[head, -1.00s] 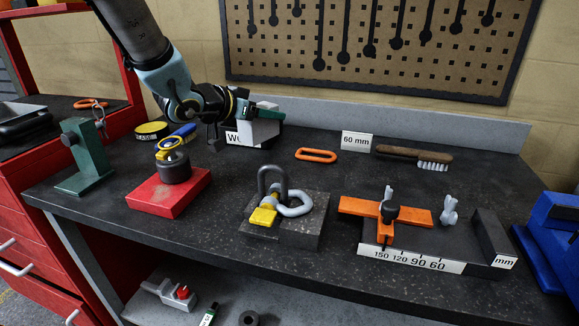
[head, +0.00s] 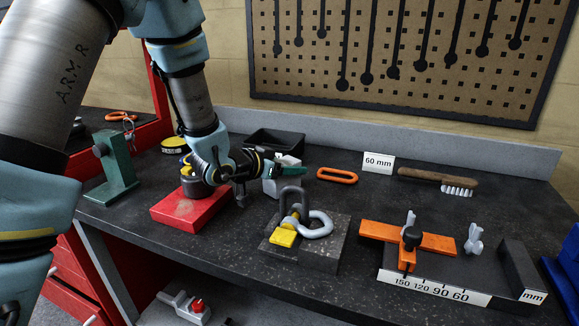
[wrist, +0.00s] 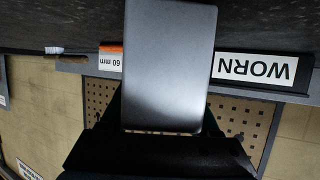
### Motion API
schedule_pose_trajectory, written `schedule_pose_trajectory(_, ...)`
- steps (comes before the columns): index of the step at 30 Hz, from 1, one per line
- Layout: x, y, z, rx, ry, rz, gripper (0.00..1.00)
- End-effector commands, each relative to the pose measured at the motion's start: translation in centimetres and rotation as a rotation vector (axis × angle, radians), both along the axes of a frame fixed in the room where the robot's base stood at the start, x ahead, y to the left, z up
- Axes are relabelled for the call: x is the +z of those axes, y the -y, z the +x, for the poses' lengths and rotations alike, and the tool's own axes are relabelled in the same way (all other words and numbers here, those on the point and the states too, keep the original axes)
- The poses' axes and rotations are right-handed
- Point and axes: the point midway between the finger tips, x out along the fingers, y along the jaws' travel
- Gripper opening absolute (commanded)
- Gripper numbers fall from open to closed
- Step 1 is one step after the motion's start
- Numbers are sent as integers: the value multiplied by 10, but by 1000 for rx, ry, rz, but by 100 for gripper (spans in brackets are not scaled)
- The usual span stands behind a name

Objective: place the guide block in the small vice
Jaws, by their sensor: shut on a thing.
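My gripper (head: 272,174) is shut on a plain grey block, which I take as the guide block (head: 280,188). It is held above the bench, left of the middle in the head view. In the wrist view the block (wrist: 170,62) fills the centre between dark fingers and hides what lies behind it. I cannot tell for sure which thing is the small vice. A green upright fixture with a knob (head: 118,172) stands at the bench's left end. Part of a blue fixture (head: 568,262) shows at the right edge.
A black tray (head: 268,141) stands behind my gripper; a WORN label (wrist: 254,68) shows in the wrist view. A red block (head: 180,212), a dark plate with a shackle (head: 330,252) and an orange fixture (head: 430,240) stand along the front. An orange ring (head: 337,175) and brush (head: 425,178) lie behind.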

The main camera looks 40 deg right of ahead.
Motion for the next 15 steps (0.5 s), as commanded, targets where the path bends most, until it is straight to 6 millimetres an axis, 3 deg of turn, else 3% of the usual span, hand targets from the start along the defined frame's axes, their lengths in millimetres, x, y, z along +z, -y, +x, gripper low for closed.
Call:
schedule_pose_trajectory(5,-1,1,1,1,2,-4,0)
schedule_pose_trajectory(6,-3,0,0,0,0,0,64)
schedule_pose_trajectory(13,-2,0,0,0,0,1,89)
schedule_pose_trajectory(15,-2,0,0,0,0,1,92)
